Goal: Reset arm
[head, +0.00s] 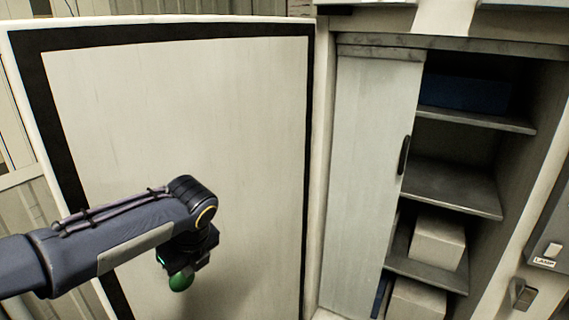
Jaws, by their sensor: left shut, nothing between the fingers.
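My left arm comes in from the left, with its wrist bent downward. My left gripper (181,281) hangs below the wrist, in front of a white panel with a black border (180,120). Its green tip is small and the fingers look closed, with no object seen between them. It is to the left of the open cabinet and touches nothing that I can make out. My right gripper is not in view.
The cabinet (370,180) has a pale sliding door with a black handle (404,155). Its shelves (455,185) hold a dark blue box (465,93) and pale boxes (438,243). A grey switch box labelled LAMP (553,235) is at the right edge.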

